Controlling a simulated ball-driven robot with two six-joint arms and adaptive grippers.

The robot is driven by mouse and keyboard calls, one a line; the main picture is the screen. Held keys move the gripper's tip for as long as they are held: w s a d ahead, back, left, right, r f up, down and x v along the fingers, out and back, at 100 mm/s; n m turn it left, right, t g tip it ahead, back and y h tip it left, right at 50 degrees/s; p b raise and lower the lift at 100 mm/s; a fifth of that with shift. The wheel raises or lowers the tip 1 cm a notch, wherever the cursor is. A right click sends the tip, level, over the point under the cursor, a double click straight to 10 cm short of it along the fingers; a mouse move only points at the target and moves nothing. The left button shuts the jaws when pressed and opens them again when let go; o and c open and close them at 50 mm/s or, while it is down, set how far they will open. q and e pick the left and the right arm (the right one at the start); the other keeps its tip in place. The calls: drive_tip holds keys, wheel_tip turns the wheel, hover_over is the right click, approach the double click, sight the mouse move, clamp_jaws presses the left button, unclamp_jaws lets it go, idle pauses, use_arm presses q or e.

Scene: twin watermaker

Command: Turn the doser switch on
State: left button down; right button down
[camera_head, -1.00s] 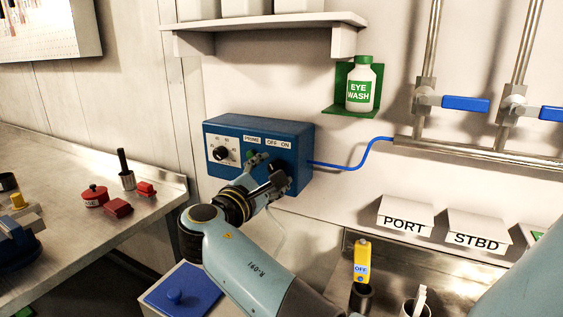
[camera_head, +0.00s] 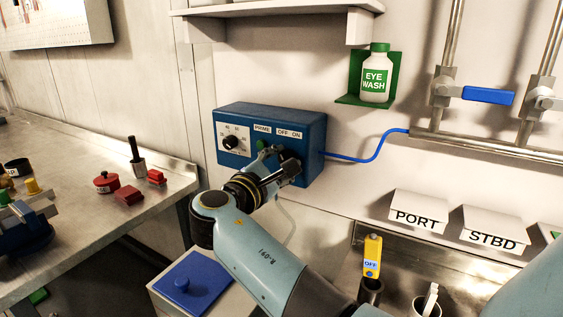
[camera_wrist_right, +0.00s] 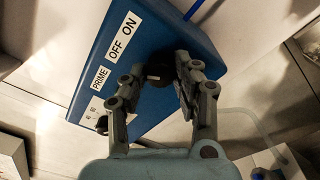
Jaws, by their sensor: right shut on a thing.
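The blue doser box (camera_head: 232,165) is mounted on the wall, with a white dial plate, a PRIME label and an OFF ON label (camera_head: 289,134) on its front. The doser switch, a dark round knob (camera_wrist_right: 158,72), shows between my fingers in the right wrist view, below the OFF and ON words. My right gripper (camera_head: 279,160) is at the box's front and shut on this knob; it also shows in the right wrist view (camera_wrist_right: 160,80). The fingers hide part of the knob, and I cannot tell which way it points. My left gripper is not in view.
A blue tube (camera_head: 370,158) runs from the box to the steel pipes. An eye wash bottle (camera_head: 376,80) stands on a green bracket above right. A bench (camera_head: 80,190) with red parts lies left. A white box with a blue lid (camera_head: 192,282) stands below.

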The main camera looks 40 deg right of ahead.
drive_tip(key=shift+f+m+h+b, duration=0.15)
drive_tip(key=shift+f+m+b, duration=0.05)
drive_tip(key=shift+m+b, duration=3.35)
drive_tip(key=shift+f+m+h+b, duration=0.15)
drive_tip(key=shift+m+b, duration=2.5)
drive_tip(key=shift+b, duration=1.65)
drive_tip(key=c, duration=1)
unclamp_jaws()
drive_tip(key=shift+a+r, duration=0.1)
drive_tip(key=shift+r, duration=0.05)
